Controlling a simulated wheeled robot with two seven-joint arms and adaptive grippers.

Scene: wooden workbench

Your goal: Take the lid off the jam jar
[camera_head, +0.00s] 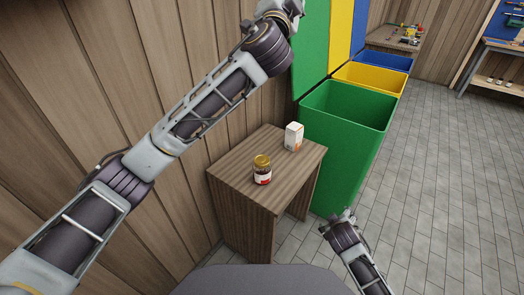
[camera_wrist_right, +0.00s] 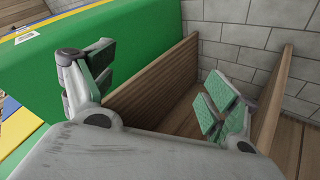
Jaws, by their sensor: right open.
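The jam jar (camera_head: 262,171) stands upright on the small wooden workbench (camera_head: 233,178). It has a gold lid (camera_head: 262,161) on top, dark red contents and a pale label. My right gripper (camera_head: 339,217) is low, to the right of the bench and apart from the jar. The right wrist view shows this gripper (camera_wrist_right: 160,85) open, with nothing between its green-padded fingers; the jar is not in that view. My left arm reaches up across the head view, and its gripper is beyond the top edge.
A white carton (camera_head: 294,136) stands behind and right of the jar. Green (camera_head: 345,130), yellow (camera_head: 370,77) and blue (camera_head: 384,60) bins line the bench's right and back. A plank wall (camera_head: 200,50) is close behind. Tiled floor (camera_head: 440,170) at the right is clear.

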